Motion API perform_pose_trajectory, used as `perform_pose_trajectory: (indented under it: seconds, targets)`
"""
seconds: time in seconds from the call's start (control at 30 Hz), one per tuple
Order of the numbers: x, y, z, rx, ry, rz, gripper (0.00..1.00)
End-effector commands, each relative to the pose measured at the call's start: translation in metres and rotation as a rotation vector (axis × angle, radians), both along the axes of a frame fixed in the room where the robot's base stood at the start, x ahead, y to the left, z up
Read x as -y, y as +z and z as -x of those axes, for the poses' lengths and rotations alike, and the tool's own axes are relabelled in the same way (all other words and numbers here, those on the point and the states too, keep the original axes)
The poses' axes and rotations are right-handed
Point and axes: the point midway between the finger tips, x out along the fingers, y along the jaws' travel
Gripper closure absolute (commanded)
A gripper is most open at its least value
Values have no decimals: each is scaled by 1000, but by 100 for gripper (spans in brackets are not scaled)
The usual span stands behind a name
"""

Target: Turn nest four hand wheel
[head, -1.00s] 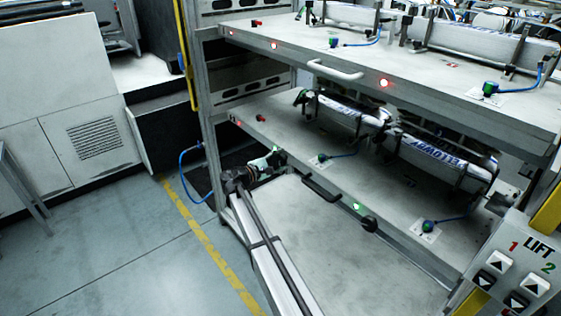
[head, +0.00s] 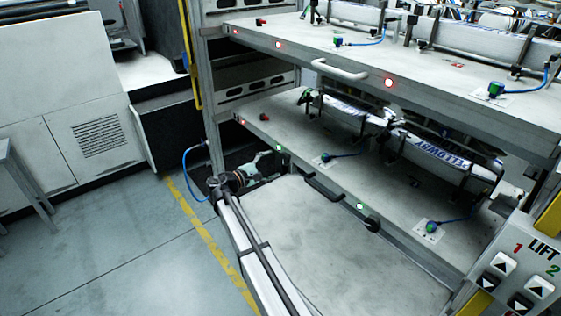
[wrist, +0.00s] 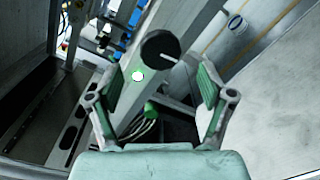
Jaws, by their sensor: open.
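A black round hand wheel (wrist: 160,50) with a pale pointer line shows in the wrist view, on the rail edge beside a lit green lamp (wrist: 138,76). My gripper (wrist: 158,86) is open, its green-padded fingers apart. The wheel lies ahead of the fingertips, between their lines, and nothing is held. In the head view my gripper (head: 272,162) is at the left part of the lower shelf's front edge, by a green lamp (head: 278,148); the wheel there seems hidden behind it. Another black hand wheel (head: 372,224) is farther right on that edge. I cannot read any nest number.
A black handle (head: 322,190) sticks out from the lower shelf edge between the lamps. The upper shelf (head: 440,95) overhangs, with a pale handle (head: 340,70) and red lamps. Labelled rolls (head: 440,160) lie on the lower shelf. Open floor is at left.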

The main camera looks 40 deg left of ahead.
Motion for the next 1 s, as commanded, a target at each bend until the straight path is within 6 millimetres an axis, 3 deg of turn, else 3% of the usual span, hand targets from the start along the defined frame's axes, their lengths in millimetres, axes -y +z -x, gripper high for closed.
perform_pose_trajectory:
  seconds: [0.2, 0.4, 0.87, 1.0]
  targets:
    - [-8, 1, 38, 0, 1, 0, 19]
    - [-11, 1, 54, 0, 0, 0, 19]
    - [-12, 1, 56, 1, -1, 0, 19]
    - [-3, -8, 50, -15, -11, 2, 19]
